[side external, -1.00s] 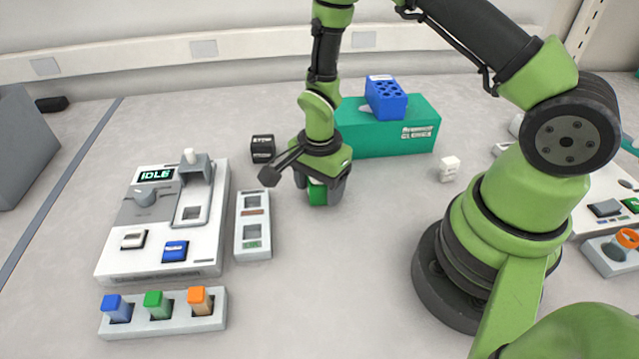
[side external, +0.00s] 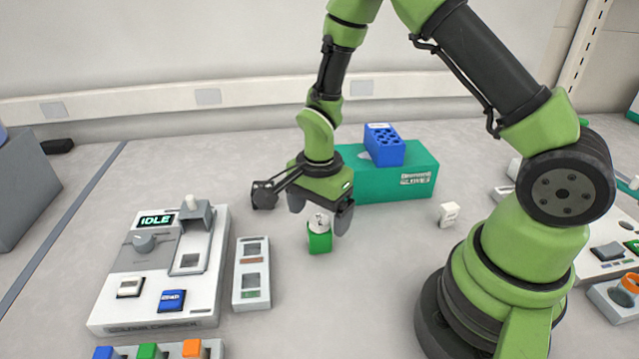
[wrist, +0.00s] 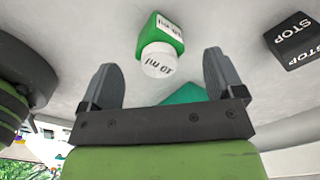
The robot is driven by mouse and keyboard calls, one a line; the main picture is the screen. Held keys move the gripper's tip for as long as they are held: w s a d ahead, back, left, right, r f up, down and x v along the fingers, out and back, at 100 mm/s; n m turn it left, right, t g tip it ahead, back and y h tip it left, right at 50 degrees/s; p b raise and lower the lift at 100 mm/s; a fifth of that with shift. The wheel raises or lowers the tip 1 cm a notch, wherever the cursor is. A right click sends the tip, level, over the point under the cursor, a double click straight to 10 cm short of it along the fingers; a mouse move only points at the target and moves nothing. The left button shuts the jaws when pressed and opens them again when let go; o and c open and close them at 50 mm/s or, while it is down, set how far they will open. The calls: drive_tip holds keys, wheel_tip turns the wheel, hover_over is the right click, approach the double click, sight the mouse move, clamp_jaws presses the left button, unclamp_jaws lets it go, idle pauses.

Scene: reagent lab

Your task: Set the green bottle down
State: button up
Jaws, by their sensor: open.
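The green bottle (side external: 320,242), with a white cap, stands upright on the bench just below my gripper. It also shows in the wrist view (wrist: 166,35), where its white cap has "10 ml" printed on it. My gripper (side external: 322,222) is open and empty, pointing down, with its fingers above and to either side of the cap. In the wrist view my gripper (wrist: 160,80) has its two grey fingers spread wide, and the bottle lies beyond their tips, apart from them.
A white two-slot rack (side external: 251,272) stands left of the bottle, beside a white device (side external: 155,270) reading IDLE. A black STOP block (side external: 264,194), a teal glove box (side external: 415,180) bearing a blue rack (side external: 384,145), and a small white block (side external: 448,214) surround the area.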

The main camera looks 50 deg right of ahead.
sight(319, 220)
wheel_tip(319, 220, up, 7)
drive_tip(key=shift+f, duration=0.1)
drive_tip(key=s+a+r+n+t+y, duration=0.1)
drive_tip(key=s+r+n+t, duration=0.2)
drive_tip(key=s+r+n, duration=0.4)
drive_tip(key=s+a+r+n+t+y, duration=0.1)
drive_tip(key=s+r+n+t, duration=0.3)
drive_tip(key=s+r+n, duration=0.3)
wheel_tip(319, 220, up, 4)
drive_tip(key=shift+a+r, duration=0.2)
drive_tip(key=shift+a, duration=0.15)
